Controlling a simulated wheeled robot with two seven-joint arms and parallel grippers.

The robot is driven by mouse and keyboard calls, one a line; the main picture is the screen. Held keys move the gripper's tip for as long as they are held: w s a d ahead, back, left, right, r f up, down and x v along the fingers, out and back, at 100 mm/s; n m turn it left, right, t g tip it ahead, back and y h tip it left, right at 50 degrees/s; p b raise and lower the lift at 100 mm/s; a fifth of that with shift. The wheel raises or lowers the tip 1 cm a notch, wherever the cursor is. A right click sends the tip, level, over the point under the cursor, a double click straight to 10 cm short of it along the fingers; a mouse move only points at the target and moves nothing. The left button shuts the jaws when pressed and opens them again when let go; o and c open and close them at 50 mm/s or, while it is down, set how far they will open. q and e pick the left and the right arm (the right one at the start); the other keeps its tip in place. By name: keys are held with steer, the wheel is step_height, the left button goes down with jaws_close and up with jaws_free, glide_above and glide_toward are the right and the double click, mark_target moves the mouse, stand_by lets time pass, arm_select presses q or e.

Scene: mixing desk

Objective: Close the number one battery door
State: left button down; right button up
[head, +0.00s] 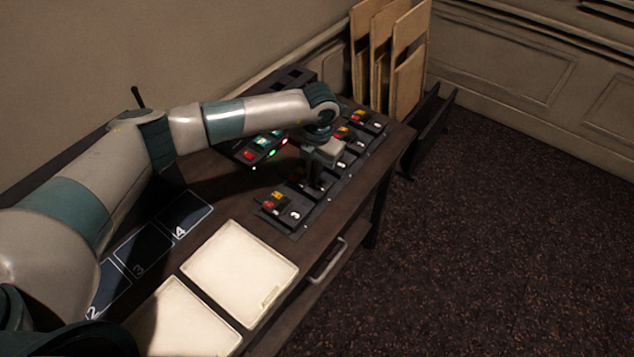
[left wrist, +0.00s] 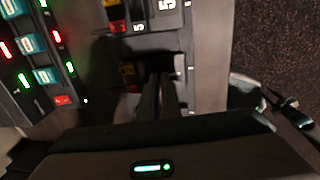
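My left gripper (head: 314,184) points down over the row of small black units along the desk's front edge. In the left wrist view its dark fingers (left wrist: 165,98) are close together and look shut, with nothing visible between them. They are over or beside one unit, partly hiding it; I cannot tell whether they touch it. Units with red and yellow parts and white markings show at the near end (head: 274,203) and the far end of the row. I cannot read which is the number one battery door, nor its state. My right gripper is not in view.
A panel with lit teal, red and green parts (head: 262,146) lies behind the row. Cream trays (head: 239,272) and dark numbered pads (head: 186,214) lie on the near desk. Wooden boards (head: 408,60) lean by the wall. A drawer handle (head: 329,262) juts from the desk front.

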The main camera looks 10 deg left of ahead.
arm_select(q)
steer(key=shift+w+a+f+h+b, duration=0.1)
steer(key=shift+a+f+h+b, duration=0.15)
steer(key=shift+h+b, duration=0.3)
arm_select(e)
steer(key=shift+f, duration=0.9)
arm_select(q)
steer(key=shift+r, duration=0.1)
steer(key=c, duration=2)
jaws_free()
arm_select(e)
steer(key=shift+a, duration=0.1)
arm_select(q)
steer(key=shift+r, duration=0.1)
